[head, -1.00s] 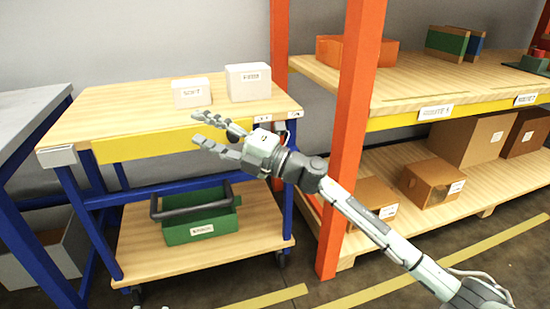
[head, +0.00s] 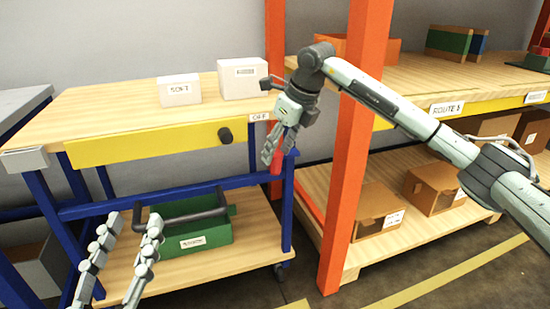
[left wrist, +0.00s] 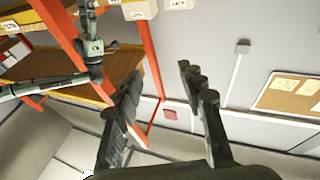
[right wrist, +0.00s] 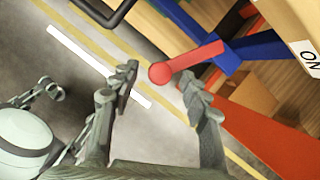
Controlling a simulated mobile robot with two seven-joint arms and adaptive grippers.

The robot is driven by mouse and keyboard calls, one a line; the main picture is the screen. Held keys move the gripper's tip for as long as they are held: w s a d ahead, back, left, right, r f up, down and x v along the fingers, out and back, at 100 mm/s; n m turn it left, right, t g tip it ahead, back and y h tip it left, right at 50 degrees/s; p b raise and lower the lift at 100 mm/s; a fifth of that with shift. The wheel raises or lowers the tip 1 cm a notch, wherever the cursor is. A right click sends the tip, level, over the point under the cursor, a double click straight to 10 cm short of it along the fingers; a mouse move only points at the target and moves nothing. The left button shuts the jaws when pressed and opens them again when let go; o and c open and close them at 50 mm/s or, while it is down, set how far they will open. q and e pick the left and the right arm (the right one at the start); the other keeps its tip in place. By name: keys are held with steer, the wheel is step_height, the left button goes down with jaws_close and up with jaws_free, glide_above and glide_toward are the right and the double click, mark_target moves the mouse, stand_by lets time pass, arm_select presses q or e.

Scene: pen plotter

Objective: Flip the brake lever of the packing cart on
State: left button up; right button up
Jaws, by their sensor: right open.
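The packing cart (head: 110,105) has a wooden top, a yellow front and a blue frame, and stands left of the orange shelf post. Its red brake lever (head: 276,165) is at the right front corner, partly hidden by my right gripper (head: 279,146). In the right wrist view the lever (right wrist: 195,60) has its round end at the mouth of my open fingers (right wrist: 158,80); I cannot tell if they touch. An OFF label (head: 260,117) shows at the corner, and an ON label (right wrist: 309,58) in the right wrist view. My left gripper (head: 126,236) is open and empty before the cart.
Two white boxes (head: 179,90) (head: 243,79) stand on the cart top. A black knob (head: 225,135) sticks out of the yellow front. A green crate (head: 190,238) is on the lower deck. An orange post (head: 346,200) stands close right of the cart.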

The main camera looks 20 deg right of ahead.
steer(key=shift+x, duration=1.35)
jaws_close()
